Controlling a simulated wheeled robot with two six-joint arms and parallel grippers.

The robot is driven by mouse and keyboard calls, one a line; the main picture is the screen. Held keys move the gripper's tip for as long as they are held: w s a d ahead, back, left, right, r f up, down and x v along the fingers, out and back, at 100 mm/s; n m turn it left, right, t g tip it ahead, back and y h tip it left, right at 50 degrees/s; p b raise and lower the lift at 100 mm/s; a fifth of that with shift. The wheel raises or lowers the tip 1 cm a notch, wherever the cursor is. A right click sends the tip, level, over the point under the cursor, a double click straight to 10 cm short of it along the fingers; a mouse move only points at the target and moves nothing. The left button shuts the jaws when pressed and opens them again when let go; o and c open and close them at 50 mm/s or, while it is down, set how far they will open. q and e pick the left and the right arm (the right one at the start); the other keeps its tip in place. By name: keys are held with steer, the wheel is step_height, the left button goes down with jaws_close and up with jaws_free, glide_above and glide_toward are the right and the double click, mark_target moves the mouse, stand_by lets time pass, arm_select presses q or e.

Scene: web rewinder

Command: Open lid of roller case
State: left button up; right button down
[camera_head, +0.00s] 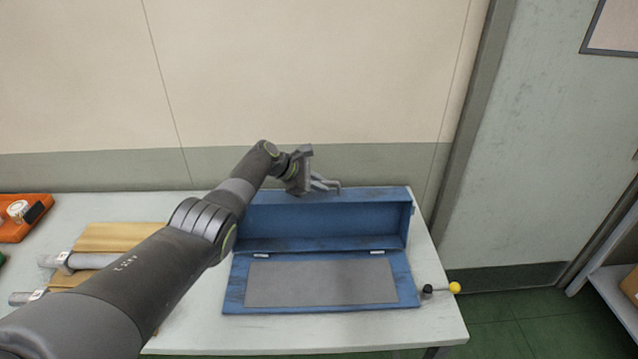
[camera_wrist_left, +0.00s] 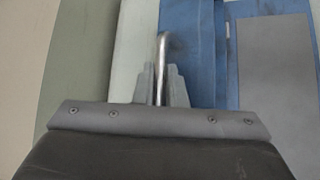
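The blue roller case stands open on the white table. Its hollow, box-like lid (camera_head: 330,222) is tipped up at the back, with its inside facing me. Its flat base (camera_head: 408,285) lies in front and carries a grey panel (camera_head: 320,283). Two small bright hinges show along the seam between them. My left gripper (camera_head: 322,184) is at the lid's far upper edge. In the left wrist view its fingers (camera_wrist_left: 161,86) close around a bent metal handle (camera_wrist_left: 163,48) beside the blue lid (camera_wrist_left: 188,45). The handle's attachment is not clear. My right gripper is out of view.
Grey rollers (camera_head: 90,261) and tan boards (camera_head: 120,237) lie on the white table (camera_head: 290,340) left of the case. An orange tray (camera_head: 22,228) is at the far left. The wall is close behind.

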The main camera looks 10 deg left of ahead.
arm_select(q)
steer(key=shift+o, duration=0.9)
steer(key=shift+f, duration=0.15)
steer(key=shift+s, duration=0.1)
steer(key=shift+s+a+r+p, duration=0.15)
steer(key=shift+a+r+p, duration=0.25)
steer(key=shift+r+p, duration=0.2)
steer(key=p+v, duration=0.1)
steer(key=v, duration=0.4)
steer(key=shift+f+p, duration=0.1)
steer(key=shift+p, duration=0.2)
steer(key=b+v, duration=0.1)
steer(key=v, duration=1)
steer(key=shift+b, duration=0.35)
